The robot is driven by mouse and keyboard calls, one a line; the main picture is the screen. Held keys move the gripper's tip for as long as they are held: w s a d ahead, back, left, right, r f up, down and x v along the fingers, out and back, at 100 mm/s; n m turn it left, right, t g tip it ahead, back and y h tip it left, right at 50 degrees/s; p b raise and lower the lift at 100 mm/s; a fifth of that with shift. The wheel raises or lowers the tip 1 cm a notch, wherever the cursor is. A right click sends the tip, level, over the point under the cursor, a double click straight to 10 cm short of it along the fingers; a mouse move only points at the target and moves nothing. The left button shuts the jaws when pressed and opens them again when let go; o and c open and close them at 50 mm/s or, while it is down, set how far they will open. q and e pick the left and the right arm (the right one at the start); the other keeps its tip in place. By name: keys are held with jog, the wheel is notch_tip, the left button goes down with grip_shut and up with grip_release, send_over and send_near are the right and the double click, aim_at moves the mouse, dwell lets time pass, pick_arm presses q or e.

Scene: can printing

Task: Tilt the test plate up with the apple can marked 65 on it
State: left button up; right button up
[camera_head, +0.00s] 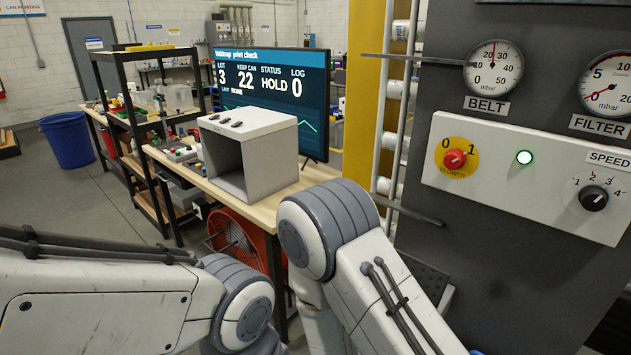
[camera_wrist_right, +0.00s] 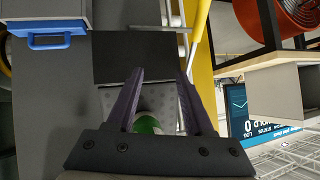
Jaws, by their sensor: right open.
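My right gripper (camera_wrist_right: 159,72) shows in the right wrist view with its two dark fingers spread apart. A light grey, dotted plate (camera_wrist_right: 164,102), possibly the test plate, lies beyond and between the fingers. A round green thing with a pale edge (camera_wrist_right: 147,123) sits low between the fingers, mostly hidden by the gripper body. It may be a can, but no apple picture or number 65 can be read. In the head view my arms hide this area, and a dark dotted surface (camera_head: 428,285) shows beside the right arm. My left gripper is not in view.
A wooden bench (camera_head: 318,176) bears an open grey box (camera_head: 247,146) and a screen (camera_head: 270,85) reading lot 3, keep can 22, status hold, log 0. A dark machine panel (camera_head: 520,258) with a red knob (camera_head: 454,159) and gauges stands at right. A yellow post (camera_head: 366,90) rises between.

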jog(key=s+a+r+n+g+y+b, duration=0.1)
jog(key=s+a+r+n+g+y, duration=0.25)
jog(key=a, duration=0.35)
jog(key=s+a+r+n+g+y+b, duration=0.1)
jog(key=s+a+r+n+g+y, duration=0.3)
jog(key=a, duration=0.4)
pick_arm(q)
notch_tip(320, 180, down, 3)
jog(key=shift+r+b, duration=0.1)
jog(key=shift+b, duration=0.2)
pick_arm(e)
jog(key=s+d+r+n+g+h, duration=0.1)
jog(key=s+d+r+n, duration=0.2)
jog(key=s, duration=0.3)
jog(key=s+d+r+n+g+h, duration=0.1)
jog(key=s+d+r+n, duration=0.2)
jog(key=s, duration=0.4)
jog(key=shift+s+d+r+n, duration=0.2)
jog(key=shift+d+r+n, duration=0.15)
jog(key=shift+r+n, duration=0.45)
jog(key=shift+g, duration=0.25)
